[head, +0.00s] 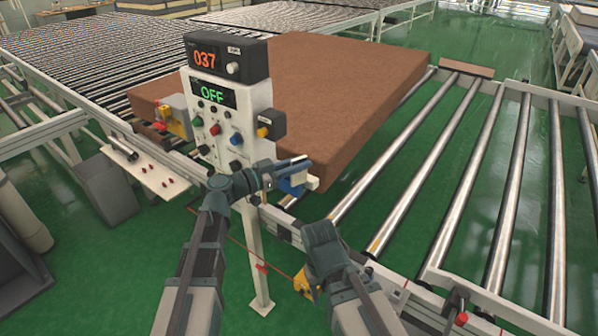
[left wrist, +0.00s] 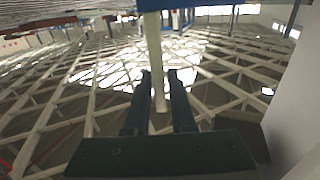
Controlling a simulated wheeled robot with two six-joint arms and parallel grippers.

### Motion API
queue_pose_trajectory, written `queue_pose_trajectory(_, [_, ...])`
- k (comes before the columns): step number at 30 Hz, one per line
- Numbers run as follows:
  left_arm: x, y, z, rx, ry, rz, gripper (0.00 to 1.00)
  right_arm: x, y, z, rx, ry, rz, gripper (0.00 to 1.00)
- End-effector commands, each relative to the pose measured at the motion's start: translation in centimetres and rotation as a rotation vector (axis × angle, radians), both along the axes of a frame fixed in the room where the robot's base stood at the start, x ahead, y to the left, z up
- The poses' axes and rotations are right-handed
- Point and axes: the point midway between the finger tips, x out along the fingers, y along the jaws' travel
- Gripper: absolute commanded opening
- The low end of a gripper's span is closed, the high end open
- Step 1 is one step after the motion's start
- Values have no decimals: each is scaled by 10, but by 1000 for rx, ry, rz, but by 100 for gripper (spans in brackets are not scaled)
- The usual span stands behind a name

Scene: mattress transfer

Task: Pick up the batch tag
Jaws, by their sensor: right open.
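I cannot make out a batch tag for certain in either view. A small blue and white piece (head: 293,186) sits at the mattress's near corner, just below my left gripper (head: 303,162) in the head view. My left gripper points right, in front of the mattress and beside the control panel. In the left wrist view its two dark fingers (left wrist: 160,75) stand apart, with a pale bar (left wrist: 158,50) showing between or beyond them. My right gripper (head: 318,228) is lower, near the conveyor's front rail, open, its fingertips hard to see.
A brown mattress (head: 335,100) lies on the roller conveyor. The control panel (head: 235,125) on a white post reads 037 and OFF. Bare rollers (head: 455,160) stretch to the right. A white shelf (head: 150,175) and a grey bin (head: 107,190) are at left. Green floor shows between.

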Motion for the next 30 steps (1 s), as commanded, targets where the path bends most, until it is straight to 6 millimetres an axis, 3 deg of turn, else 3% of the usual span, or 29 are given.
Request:
queue_pose_trajectory(1, [0,0,0,0,0,0,13,0,0,0,0,0,0,50])
queue_pose_trajectory(3, [0,0,0,0,0,0,0,0,0,0,0,0,0,50])
queue_pose_trajectory(20, [0,0,3,0,0,0,0,0,0,3,0,0,0,50])
queue_pose_trajectory(30, [1,-4,29,0,0,1,0,0,0,29,0,0,0,50])
